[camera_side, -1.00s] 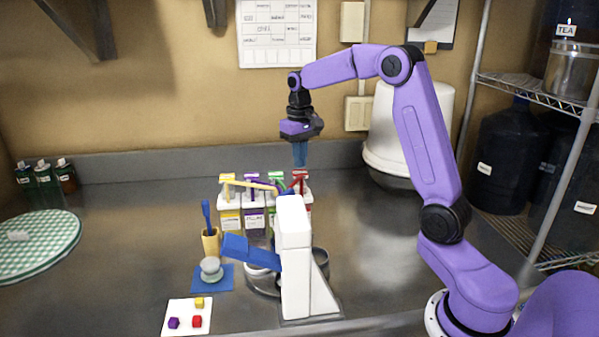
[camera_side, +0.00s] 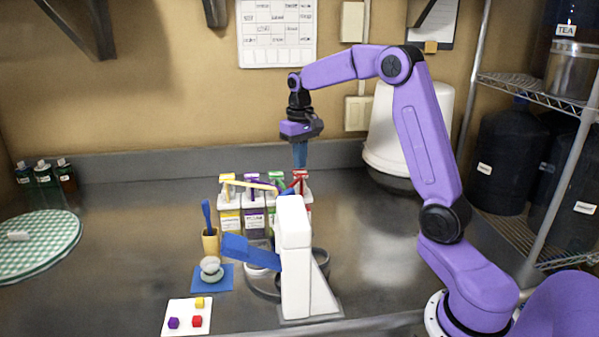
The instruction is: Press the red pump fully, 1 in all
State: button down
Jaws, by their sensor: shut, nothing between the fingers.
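The red pump (camera_side: 300,175) tops the rightmost bottle in a row of pump bottles on the steel counter. Its bottle is partly hidden behind a white stand. My gripper (camera_side: 300,165) points straight down with its blue fingers shut and empty. The fingertips are right at the top of the red pump head. I cannot tell whether they touch it or how far the pump is pressed.
Yellow (camera_side: 228,178), purple (camera_side: 252,179) and green (camera_side: 276,176) pumps stand left of the red one. The white stand (camera_side: 295,250) with a blue arm is in front. A cup with a blue tool (camera_side: 210,240) stands left. The counter right of the bottles is clear.

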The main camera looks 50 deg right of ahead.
aim_at(300, 172)
jog(key=shift+f, duration=0.3)
jog(key=shift+f, duration=1.4)
jog(key=shift+r, duration=1.85)
jog(key=shift+r, duration=3)
